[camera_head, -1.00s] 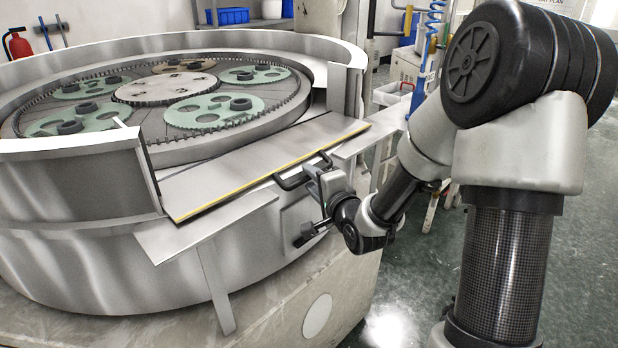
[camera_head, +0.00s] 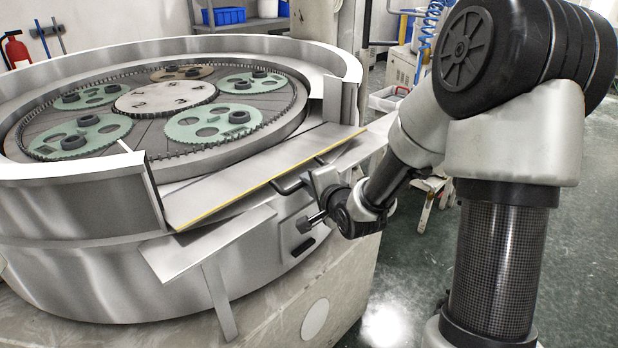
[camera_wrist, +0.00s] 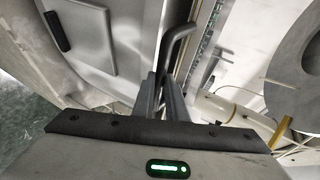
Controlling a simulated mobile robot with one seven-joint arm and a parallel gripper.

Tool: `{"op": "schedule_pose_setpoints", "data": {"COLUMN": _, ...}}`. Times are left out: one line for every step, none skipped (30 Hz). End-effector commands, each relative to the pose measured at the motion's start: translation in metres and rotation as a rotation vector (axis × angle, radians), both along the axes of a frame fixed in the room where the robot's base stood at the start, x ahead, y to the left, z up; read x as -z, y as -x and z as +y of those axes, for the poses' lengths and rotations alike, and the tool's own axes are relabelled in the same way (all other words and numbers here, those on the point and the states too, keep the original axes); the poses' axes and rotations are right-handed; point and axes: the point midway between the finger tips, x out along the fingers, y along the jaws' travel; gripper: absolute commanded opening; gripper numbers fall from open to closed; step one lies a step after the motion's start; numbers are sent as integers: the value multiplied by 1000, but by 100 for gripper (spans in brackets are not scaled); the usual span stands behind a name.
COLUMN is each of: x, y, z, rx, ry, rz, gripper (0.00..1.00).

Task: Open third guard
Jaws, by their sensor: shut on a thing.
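The guard (camera_head: 250,175) is a flat metal panel with a yellow edge. It lies folded outward, sloping slightly down, in the gap between two upright rim walls of the round lapping machine. A dark bar handle (camera_head: 284,187) sits along its outer edge. My gripper (camera_head: 314,182) is at the right part of this handle and shut on it. In the wrist view the two fingers (camera_wrist: 160,88) close around the lower end of the bent handle (camera_wrist: 178,38). The exact finger contact is partly hidden in the head view.
The machine's rim wall (camera_head: 75,205) stands left of the guard. A side ledge (camera_head: 205,245) juts out below it. Toothed plates (camera_head: 212,122) lie inside the machine. A cart with a white bin (camera_head: 385,98) stands behind my arm. Open green floor (camera_head: 420,260) is at right.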

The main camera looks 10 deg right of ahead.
Motion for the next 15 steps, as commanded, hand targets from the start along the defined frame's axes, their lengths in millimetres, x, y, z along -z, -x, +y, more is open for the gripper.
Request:
{"op": "schedule_pose_setpoints", "data": {"x": -24, "y": -4, "z": 2, "rx": -1, "ry": 11, "rz": 0, "gripper": 0}}
{"op": "schedule_pose_setpoints", "data": {"x": -27, "y": -4, "z": 2, "rx": -2, "ry": 17, "rz": 7, "gripper": 0}}
{"op": "schedule_pose_setpoints", "data": {"x": -31, "y": -5, "z": 2, "rx": -1, "ry": 22, "rz": 15, "gripper": 0}}
{"op": "schedule_pose_setpoints", "data": {"x": -34, "y": -6, "z": 3, "rx": -2, "ry": 25, "rz": 17, "gripper": 0}}
{"op": "schedule_pose_setpoints", "data": {"x": -38, "y": -6, "z": 3, "rx": -2, "ry": 25, "rz": 17, "gripper": 0}}
{"op": "schedule_pose_setpoints", "data": {"x": -41, "y": -7, "z": 4, "rx": -2, "ry": 25, "rz": 17, "gripper": 0}}
{"op": "schedule_pose_setpoints", "data": {"x": -42, "y": -8, "z": 4, "rx": -2, "ry": 25, "rz": 17, "gripper": 0}}
{"op": "schedule_pose_setpoints", "data": {"x": -43, "y": -8, "z": 4, "rx": -2, "ry": 25, "rz": 17, "gripper": 0}}
{"op": "schedule_pose_setpoints", "data": {"x": -43, "y": -8, "z": 5, "rx": -2, "ry": 24, "rz": 16, "gripper": 0}}
{"op": "schedule_pose_setpoints", "data": {"x": -43, "y": -8, "z": 5, "rx": -2, "ry": 25, "rz": 17, "gripper": 0}}
{"op": "schedule_pose_setpoints", "data": {"x": -42, "y": -8, "z": 5, "rx": -2, "ry": 25, "rz": 17, "gripper": 0}}
{"op": "schedule_pose_setpoints", "data": {"x": -42, "y": -8, "z": 5, "rx": -2, "ry": 25, "rz": 17, "gripper": 0}}
{"op": "schedule_pose_setpoints", "data": {"x": -42, "y": -8, "z": 5, "rx": -2, "ry": 25, "rz": 17, "gripper": 0}}
{"op": "schedule_pose_setpoints", "data": {"x": -42, "y": -8, "z": 5, "rx": -2, "ry": 25, "rz": 17, "gripper": 0}}
{"op": "schedule_pose_setpoints", "data": {"x": -41, "y": -8, "z": 5, "rx": -2, "ry": 25, "rz": 17, "gripper": 0}}
